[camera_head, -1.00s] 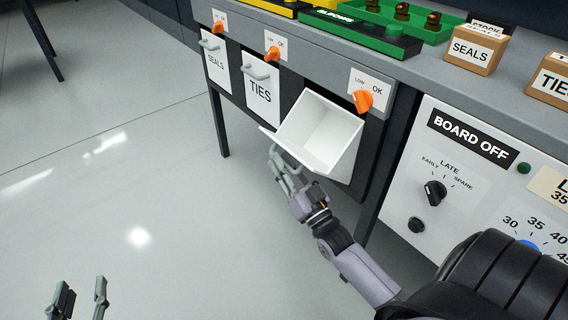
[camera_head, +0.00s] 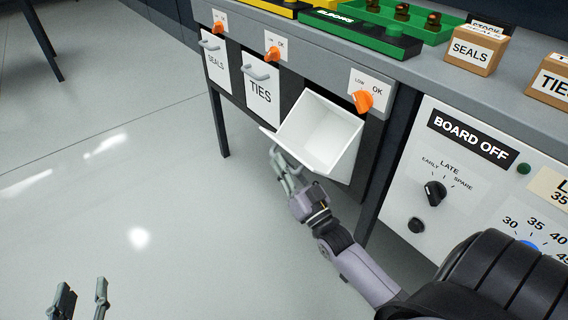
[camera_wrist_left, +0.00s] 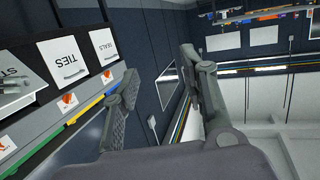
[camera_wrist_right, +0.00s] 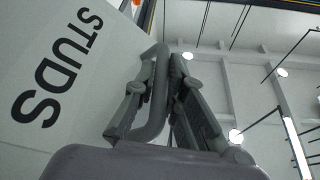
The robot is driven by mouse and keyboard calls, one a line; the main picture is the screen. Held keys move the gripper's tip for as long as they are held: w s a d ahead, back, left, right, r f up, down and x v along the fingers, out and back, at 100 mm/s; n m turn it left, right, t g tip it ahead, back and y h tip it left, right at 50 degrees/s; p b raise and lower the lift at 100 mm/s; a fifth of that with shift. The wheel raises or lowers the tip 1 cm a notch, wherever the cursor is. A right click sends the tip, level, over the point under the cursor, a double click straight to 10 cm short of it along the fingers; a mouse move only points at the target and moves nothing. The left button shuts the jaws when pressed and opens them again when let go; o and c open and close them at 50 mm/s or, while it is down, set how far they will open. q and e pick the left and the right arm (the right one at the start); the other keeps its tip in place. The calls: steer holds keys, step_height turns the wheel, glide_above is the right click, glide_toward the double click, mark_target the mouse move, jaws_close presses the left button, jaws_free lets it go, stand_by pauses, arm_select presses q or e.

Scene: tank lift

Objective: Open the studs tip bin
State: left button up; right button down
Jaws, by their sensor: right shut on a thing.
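The studs tip bin (camera_head: 318,134) is the third bin from the left under the bench in the head view. It is tipped forward and open, and its white inside looks empty. Its front, lettered STUDS (camera_wrist_right: 60,75), fills the left of the right wrist view. My right gripper (camera_head: 280,158) is at the bin's front and is shut on the bin's grey bar handle (camera_wrist_right: 155,95). My left gripper (camera_head: 80,296) is open and empty, low at the left over the floor, far from the bin. The left wrist view shows its fingers (camera_wrist_left: 160,90) spread apart.
The seals bin (camera_head: 215,62) and ties bin (camera_head: 262,90) are shut to the left. An orange knob (camera_head: 362,101) sits above the studs bin. A BOARD OFF panel (camera_head: 472,137) stands at the right. Small boxes (camera_head: 474,49) and a green tray (camera_head: 440,28) are on the bench. The floor at left is clear.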

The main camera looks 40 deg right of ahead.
arm_select(q)
steer(key=s+a+f+g+y+p, duration=0.2)
steer(key=s+a+f+g+p, duration=0.1)
steer(key=s+f+g, duration=0.5)
step_height(320, 180, down, 3)
steer(key=shift+s+a+r, duration=0.1)
steer(key=shift+s+a, duration=0.45)
steer(key=shift+s, duration=0.15)
arm_select(e)
steer(key=shift+d+r+m+h, duration=0.6)
steer(key=shift+d+r+m, duration=0.2)
steer(key=shift+r+m, duration=0.35)
steer(key=shift+f, duration=0.1)
steer(key=c, duration=1.7)
jaws_free()
steer(key=shift+o, duration=0.2)
steer(key=v, duration=1.2)
